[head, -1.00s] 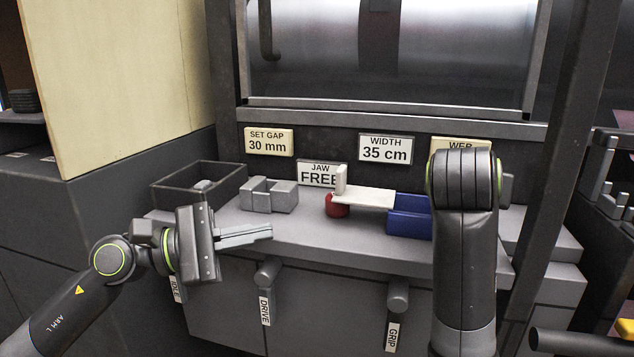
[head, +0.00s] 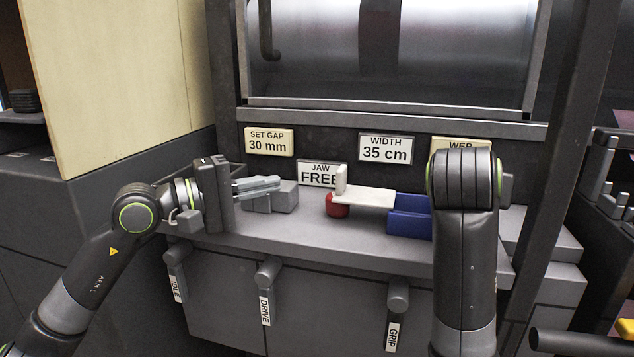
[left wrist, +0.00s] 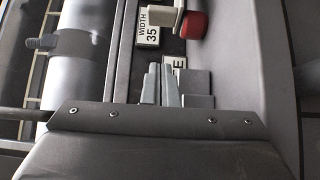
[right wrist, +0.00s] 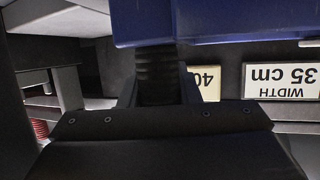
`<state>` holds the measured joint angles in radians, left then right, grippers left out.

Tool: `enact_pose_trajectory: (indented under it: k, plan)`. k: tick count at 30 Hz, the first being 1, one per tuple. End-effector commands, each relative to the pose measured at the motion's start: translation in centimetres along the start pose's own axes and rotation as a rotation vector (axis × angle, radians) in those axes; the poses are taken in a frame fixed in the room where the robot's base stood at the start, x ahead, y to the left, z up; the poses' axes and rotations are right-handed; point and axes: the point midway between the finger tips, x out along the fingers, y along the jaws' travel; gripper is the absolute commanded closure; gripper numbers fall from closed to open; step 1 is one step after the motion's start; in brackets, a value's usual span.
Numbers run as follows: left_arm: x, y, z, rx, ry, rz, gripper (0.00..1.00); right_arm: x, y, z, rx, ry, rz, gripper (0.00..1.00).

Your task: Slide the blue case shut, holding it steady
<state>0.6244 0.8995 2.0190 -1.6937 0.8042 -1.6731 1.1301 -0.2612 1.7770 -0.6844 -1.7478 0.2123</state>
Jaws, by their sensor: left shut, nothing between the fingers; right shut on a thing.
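The blue case (head: 408,224) is on the right part of the grey counter, partly hidden behind my right arm. A white slide (head: 365,197) sticks out of its left side, with an upright white tab (head: 341,179) at its left end. A red round part (head: 338,208) sits under that end; it also shows in the left wrist view (left wrist: 194,26). My left gripper (head: 278,183) is shut and empty, left of the tab and apart from it. My right gripper (right wrist: 158,92) is shut on a dark ridged grip (right wrist: 157,72) under the blue case; the head view hides it.
A grey notched block (head: 284,197) stands behind my left fingers. Signs line the back wall, and levers hang below the counter's front edge. The counter (head: 330,240) in front of the slide is clear.

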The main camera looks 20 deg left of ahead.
Motion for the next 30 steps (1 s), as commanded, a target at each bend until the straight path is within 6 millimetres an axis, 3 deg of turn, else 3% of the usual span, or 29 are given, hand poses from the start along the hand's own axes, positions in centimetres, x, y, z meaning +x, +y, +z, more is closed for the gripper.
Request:
enact_pose_trajectory:
  k: [13,15,21,30]
  plan:
    - [5.8,0.1,0.2,-0.006,-0.005,0.003,1.00,0.1,0.0,0.2,-0.001,-0.005,0.000,1.00]
    - [6.5,0.0,0.9,-0.004,-0.006,0.003,1.00,0.1,0.0,0.2,-0.001,-0.004,0.000,1.00]
    - [7.9,0.0,2.3,-0.005,-0.003,0.002,1.00,0.1,0.0,0.2,-0.001,-0.004,0.000,1.00]
    - [8.5,0.0,2.9,-0.004,0.001,0.001,1.00,0.1,0.0,0.2,-0.001,-0.004,0.000,1.00]
